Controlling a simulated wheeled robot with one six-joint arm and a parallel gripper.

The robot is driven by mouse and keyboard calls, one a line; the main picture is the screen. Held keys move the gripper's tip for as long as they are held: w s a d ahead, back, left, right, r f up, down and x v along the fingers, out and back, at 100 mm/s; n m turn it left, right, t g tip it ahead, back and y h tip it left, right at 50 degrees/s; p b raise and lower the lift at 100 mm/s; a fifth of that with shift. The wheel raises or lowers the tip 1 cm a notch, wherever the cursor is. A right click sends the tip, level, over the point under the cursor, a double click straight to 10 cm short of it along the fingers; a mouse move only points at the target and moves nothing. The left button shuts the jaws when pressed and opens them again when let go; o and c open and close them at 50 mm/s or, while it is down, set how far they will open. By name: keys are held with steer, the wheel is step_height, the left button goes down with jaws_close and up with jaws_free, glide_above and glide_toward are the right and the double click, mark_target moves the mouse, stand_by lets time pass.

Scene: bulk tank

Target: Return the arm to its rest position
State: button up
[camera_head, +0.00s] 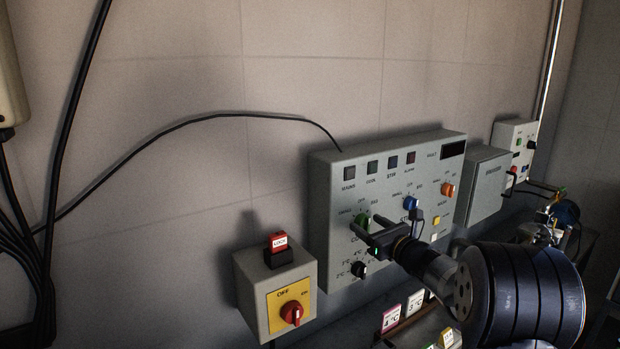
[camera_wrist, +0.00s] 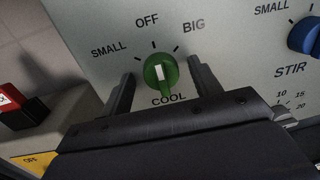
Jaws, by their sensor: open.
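My gripper (camera_head: 363,232) is open in front of the lower left of the grey control panel (camera_head: 330,180). In the wrist view its two fingers (camera_wrist: 164,74) stand on either side of the green COOL knob (camera_wrist: 160,70), with a gap on each side. The knob's white mark is roughly upright, below the word OFF. In the head view the green knob (camera_head: 362,220) is partly hidden by the fingers. My arm reaches in from the lower right, extended toward the panel.
A blue STIR knob (camera_head: 410,202) and an orange knob (camera_head: 447,189) are to the right. A box with a red-and-yellow switch (camera_head: 291,313) and a red LOCK block (camera_head: 279,243) is at left. Black cables hang at far left.

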steer(key=shift+r+m+p, duration=0.25)
steer(key=shift+m+p, duration=1.15)
steer(key=shift+p, duration=1.6)
steer(key=b+v, duration=0.3)
steer(key=v, duration=0.7)
steer(key=shift+s+d+b, duration=0.25)
steer(key=shift+s+b, duration=0.1)
steer(key=shift+f, duration=0.15)
